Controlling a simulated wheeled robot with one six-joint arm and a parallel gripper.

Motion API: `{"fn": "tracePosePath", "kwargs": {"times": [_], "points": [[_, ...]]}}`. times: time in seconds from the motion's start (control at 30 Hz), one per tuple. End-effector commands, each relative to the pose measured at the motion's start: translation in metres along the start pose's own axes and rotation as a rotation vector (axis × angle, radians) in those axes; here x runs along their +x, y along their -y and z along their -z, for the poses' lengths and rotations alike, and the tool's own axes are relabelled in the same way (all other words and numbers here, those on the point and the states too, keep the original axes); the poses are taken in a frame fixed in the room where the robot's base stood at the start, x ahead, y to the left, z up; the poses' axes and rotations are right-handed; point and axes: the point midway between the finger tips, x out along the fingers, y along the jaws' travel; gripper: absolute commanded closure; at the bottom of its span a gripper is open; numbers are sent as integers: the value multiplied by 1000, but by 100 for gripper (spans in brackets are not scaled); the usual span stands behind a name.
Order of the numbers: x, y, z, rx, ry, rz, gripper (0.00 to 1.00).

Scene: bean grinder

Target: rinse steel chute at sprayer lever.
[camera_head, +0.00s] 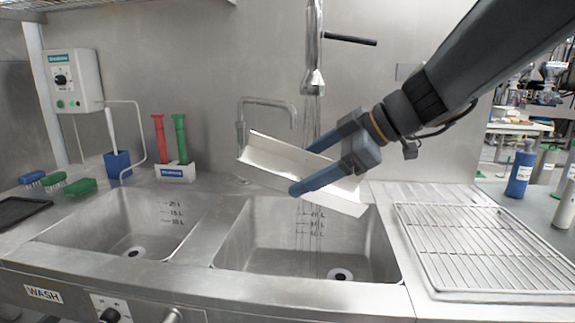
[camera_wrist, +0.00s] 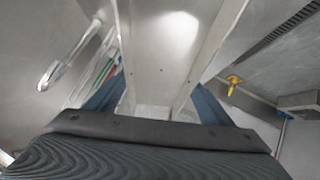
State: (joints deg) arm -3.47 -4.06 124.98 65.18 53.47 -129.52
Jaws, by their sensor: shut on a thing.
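The steel chute (camera_head: 283,157) is a long open channel, held tilted above the right sink basin, its right end lower. My gripper (camera_head: 300,168) is shut on it, with one blue finger in front and the other behind. In the wrist view the chute (camera_wrist: 170,50) runs away from the jaws between the blue fingers. The sprayer head (camera_head: 313,82) hangs above the chute, and thin streams of water fall from it past the chute into the basin. The dark sprayer lever (camera_head: 350,39) sticks out to the right of the sprayer pipe.
The right basin (camera_head: 240,235) has a drain and level marks; the left basin (camera_head: 90,235) is empty. A faucet (camera_head: 268,102) stands behind the chute. A wire rack (camera_head: 480,245) lies on the right.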

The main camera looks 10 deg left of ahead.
Motion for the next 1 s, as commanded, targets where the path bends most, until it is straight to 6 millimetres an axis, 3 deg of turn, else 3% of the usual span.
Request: {"fn": "tracePosePath", "kwargs": {"times": [0.57,1.0], "points": [[-1,0,1,-1,-1,-1,59],[-28,15,17,-3,-1,-3,59]]}}
